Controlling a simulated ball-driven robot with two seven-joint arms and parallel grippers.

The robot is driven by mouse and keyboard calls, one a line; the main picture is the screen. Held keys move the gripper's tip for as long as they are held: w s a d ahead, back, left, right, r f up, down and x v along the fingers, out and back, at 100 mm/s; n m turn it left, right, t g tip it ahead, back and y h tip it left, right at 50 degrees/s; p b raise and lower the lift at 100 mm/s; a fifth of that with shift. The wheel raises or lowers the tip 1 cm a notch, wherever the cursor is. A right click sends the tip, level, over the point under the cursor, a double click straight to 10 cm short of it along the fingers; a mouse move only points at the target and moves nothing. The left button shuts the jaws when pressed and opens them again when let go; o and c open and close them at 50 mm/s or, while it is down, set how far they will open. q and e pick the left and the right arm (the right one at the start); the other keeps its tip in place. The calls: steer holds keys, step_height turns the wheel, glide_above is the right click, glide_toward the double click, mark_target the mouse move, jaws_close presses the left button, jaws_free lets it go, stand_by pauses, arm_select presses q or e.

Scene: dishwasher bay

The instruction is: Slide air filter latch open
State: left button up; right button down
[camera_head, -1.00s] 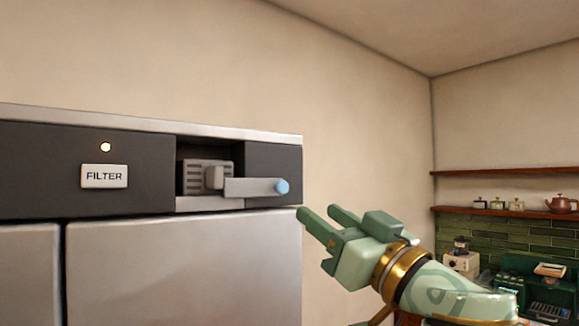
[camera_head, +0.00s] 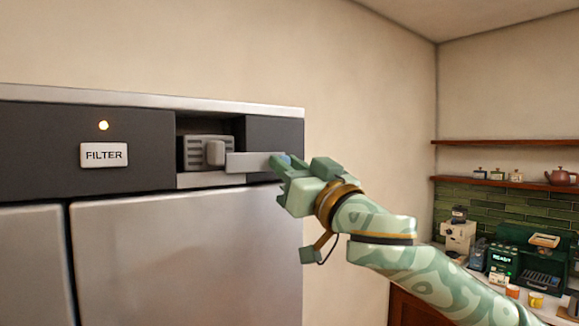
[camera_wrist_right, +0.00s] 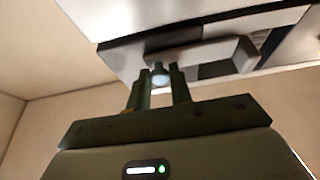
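My right gripper (camera_head: 281,165) is at the knob. In the right wrist view the knob (camera_wrist_right: 159,75) sits between the two fingertips (camera_wrist_right: 161,82). The fingers are apart, and I cannot tell whether they press on it. My left gripper is not in view.
A "FILTER" label (camera_head: 104,154) and a lit lamp (camera_head: 103,125) are on the panel left of the latch. Steel doors (camera_head: 180,255) lie below. A counter with machines and cups and wall shelves (camera_head: 505,182) are at the far right.

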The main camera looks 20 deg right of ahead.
steer(key=d, duration=0.1)
steer(key=w+d, duration=0.1)
steer(key=d, duration=0.1)
steer(key=w+d+p, duration=0.1)
steer(key=d, duration=0.1)
steer(key=shift+s+a+r, duration=0.1)
steer(key=shift+s, duration=0.05)
steer(key=c, duration=1.4)
jaws_free()
steer(key=shift+o, duration=0.7)
steer(key=shift+d, duration=0.3)
steer(key=shift+a, duration=0.1)
